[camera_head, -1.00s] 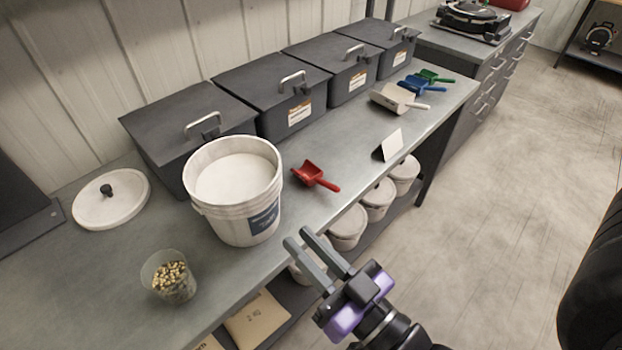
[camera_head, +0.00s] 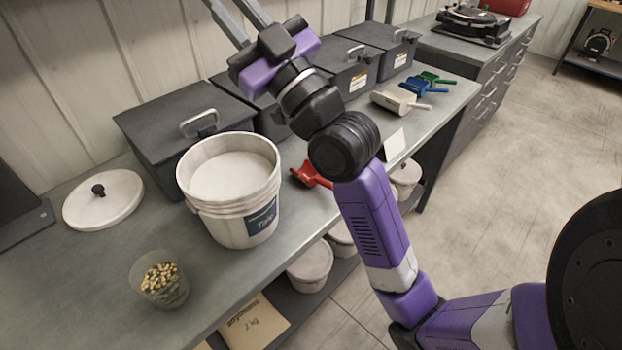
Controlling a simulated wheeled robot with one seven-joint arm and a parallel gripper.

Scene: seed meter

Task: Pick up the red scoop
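The red scoop (camera_head: 308,174) lies on the grey bench, just right of the white bucket. My arm hides its handle side. My gripper (camera_head: 236,8) is raised high above the dark bins at the back, well above and to the left of the scoop. Its two grey fingers point up and left, apart from each other, with nothing seen between them. The fingertips run to the top edge of the picture.
The white bucket (camera_head: 232,225) of white powder stands left of the scoop. A cup of seeds (camera_head: 160,281) and a white lid (camera_head: 103,199) are farther left. Dark lidded bins (camera_head: 165,128) line the wall. A beige scoop (camera_head: 396,102) and a blue scoop (camera_head: 416,87) lie at the right.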

